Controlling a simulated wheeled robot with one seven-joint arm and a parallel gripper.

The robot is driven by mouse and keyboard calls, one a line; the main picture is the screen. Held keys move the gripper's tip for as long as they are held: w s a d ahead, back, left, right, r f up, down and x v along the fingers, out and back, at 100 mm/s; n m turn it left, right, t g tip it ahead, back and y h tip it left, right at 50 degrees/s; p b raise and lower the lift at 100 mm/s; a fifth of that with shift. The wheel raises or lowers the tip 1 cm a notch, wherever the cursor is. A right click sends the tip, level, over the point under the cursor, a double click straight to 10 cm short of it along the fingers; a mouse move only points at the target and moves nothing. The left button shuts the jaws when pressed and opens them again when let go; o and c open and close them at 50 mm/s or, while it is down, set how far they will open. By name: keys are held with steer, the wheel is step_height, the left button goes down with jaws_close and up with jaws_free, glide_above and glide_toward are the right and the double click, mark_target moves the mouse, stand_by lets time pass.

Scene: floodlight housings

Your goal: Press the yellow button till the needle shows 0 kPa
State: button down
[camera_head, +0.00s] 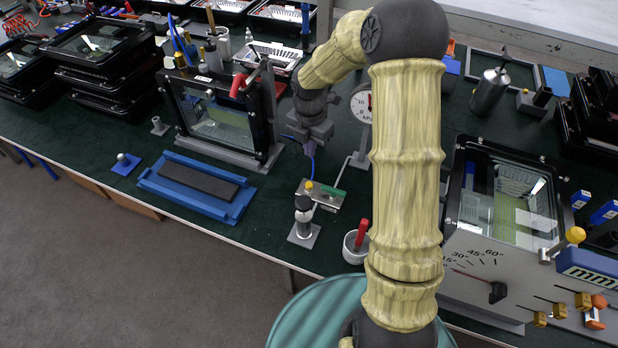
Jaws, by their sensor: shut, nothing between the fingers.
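A small yellow button (309,184) stands up from a pale metal block (325,196) with a green part, near the middle of the bench. A white round pressure gauge (361,104) stands on a grey bent post behind it. My arm covers the right part of its dial. Some scale marks and a bit of red show, but I cannot read the needle. My gripper (313,142) points down behind and above the yellow button, apart from it in the picture. It is shut and empty; its fingertips are small and hard to make out.
A framed floodlight housing (222,118) stands left of my gripper. A blue tray (172,197) lies at left. Another housing (477,195) stands at right.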

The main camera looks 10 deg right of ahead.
mark_target(309, 184)
steer(key=shift+w+d+f+n, duration=0.15)
steer(key=shift+w+f+n, duration=0.35)
steer(key=shift+w+n, duration=0.45)
steer(key=shift+s+f, duration=0.1)
steer(key=shift+s, duration=0.1)
step_height(309, 184, down, 14)
steer(key=shift+r+p, duration=0.1)
steer(key=shift+p, duration=0.9)
